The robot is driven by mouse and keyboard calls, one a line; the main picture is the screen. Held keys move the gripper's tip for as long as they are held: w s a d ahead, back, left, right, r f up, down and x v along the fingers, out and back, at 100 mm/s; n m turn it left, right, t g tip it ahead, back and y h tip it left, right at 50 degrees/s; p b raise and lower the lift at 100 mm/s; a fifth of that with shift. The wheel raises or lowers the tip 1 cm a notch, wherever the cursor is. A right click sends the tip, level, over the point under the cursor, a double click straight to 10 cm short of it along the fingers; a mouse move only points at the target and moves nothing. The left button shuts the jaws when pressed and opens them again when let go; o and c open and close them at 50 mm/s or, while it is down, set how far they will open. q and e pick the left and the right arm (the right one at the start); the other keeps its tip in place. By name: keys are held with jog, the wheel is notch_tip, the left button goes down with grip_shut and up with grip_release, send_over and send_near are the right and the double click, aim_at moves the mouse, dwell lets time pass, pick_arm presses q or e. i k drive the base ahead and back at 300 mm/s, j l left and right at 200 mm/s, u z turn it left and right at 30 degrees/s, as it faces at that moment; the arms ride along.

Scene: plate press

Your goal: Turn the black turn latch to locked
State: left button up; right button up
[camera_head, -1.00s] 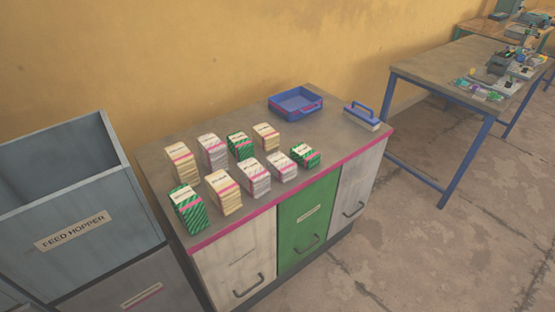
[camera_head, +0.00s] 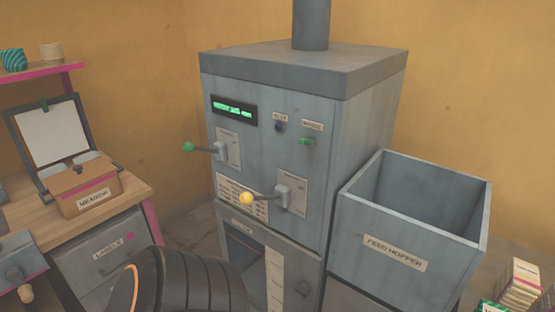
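The grey press cabinet (camera_head: 270,170) stands in the middle of the head view. I cannot make out a black turn latch for certain. A small dark round knob (camera_head: 279,127) sits under a small label on the cabinet's front. A green switch (camera_head: 306,142) is to its right. A lever with a green ball (camera_head: 188,147) and a lever with a yellow ball (camera_head: 247,198) stick out from the front. A dark opening (camera_head: 243,252) is below, its lower part hidden. Neither of my grippers is in view.
The open feed hopper (camera_head: 415,225) stands close on the right of the cabinet. At left is a wooden bench (camera_head: 135,185) with a cardboard box (camera_head: 85,188) and a framed panel (camera_head: 48,138). Wrapped stacks (camera_head: 523,280) show at the lower right corner.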

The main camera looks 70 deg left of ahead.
aim_at(303, 289)
jog(key=u, duration=2.25)
